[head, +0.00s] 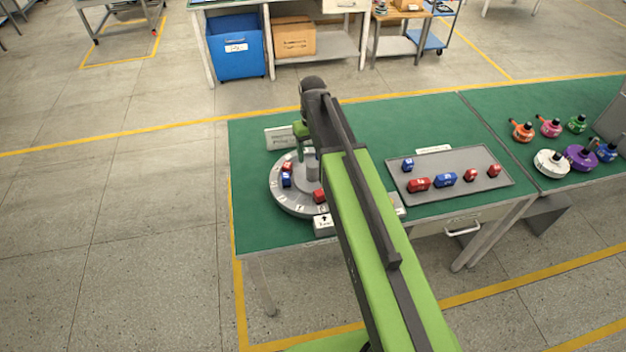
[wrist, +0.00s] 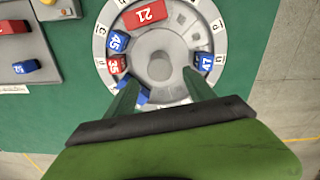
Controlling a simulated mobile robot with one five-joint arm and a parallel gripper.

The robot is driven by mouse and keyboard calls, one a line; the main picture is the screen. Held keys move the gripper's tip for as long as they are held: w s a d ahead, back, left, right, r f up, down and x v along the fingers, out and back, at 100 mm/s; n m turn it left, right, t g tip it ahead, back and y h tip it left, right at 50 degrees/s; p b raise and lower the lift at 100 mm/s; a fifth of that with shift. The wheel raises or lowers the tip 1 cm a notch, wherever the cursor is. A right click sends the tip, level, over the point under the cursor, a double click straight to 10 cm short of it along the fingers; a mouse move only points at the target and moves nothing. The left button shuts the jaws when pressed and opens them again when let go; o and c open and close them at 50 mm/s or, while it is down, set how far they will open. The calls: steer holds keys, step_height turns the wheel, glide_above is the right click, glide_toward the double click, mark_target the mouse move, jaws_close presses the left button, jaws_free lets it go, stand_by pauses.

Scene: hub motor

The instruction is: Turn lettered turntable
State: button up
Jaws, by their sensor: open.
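The grey lettered turntable (head: 285,202) sits on the green table, with white letter tags round its rim (wrist: 101,45). In the wrist view, it carries a red block 21 (wrist: 150,13), a blue block 45 (wrist: 117,42), a red block 35 (wrist: 117,64), a blue block 47 (wrist: 204,62) and another blue block (wrist: 140,92) partly behind my left finger. A grey round post (wrist: 160,67) stands at its centre. My gripper (wrist: 160,82) is open over the turntable, its fingertips at either side of the post in the picture. Its height and any contact cannot be told.
A white arrow marker (head: 323,222) stands at the turntable's front edge. A grey tray (head: 440,165) with several red and blue blocks lies to the right. Several coloured hub motors (head: 580,158) stand farther right. My arm hides part of the turntable in the head view.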

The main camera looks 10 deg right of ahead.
mark_target(313, 171)
step_height(313, 171, down, 10)
steer(key=b, duration=0.8)
steer(key=shift+r, duration=0.35)
